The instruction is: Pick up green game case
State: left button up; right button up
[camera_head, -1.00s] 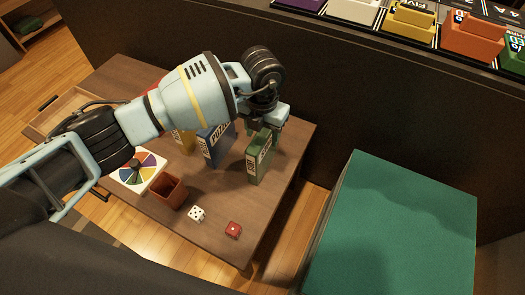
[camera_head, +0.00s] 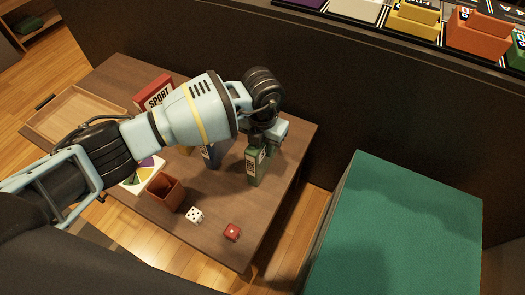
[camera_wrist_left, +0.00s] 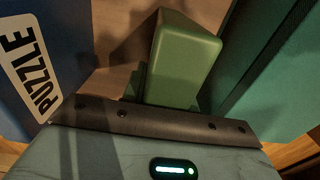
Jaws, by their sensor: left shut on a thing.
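The green game case (camera_head: 255,167) stands upright near the right end of the wooden table in the head view. My left gripper (camera_head: 262,146) reaches down onto its top and is shut on it. In the left wrist view the green case (camera_wrist_left: 183,62) sits at the gripper, with its smooth green edge facing the camera. The fingertips are mostly hidden there. I cannot tell whether the case still touches the table. My right gripper is not in view.
A blue puzzle case (camera_head: 211,154) stands just left, partly behind my arm; a red sport case (camera_head: 155,92) is farther back. A large teal box (camera_head: 405,225) stands right.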

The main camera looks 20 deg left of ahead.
pick_arm(q)
jog(key=shift+c, duration=0.9)
notch_tip(320, 180, up, 9)
jog(key=shift+r+p, duration=0.15)
jog(key=shift+p, duration=1.1)
jog(key=shift+r, duration=0.4)
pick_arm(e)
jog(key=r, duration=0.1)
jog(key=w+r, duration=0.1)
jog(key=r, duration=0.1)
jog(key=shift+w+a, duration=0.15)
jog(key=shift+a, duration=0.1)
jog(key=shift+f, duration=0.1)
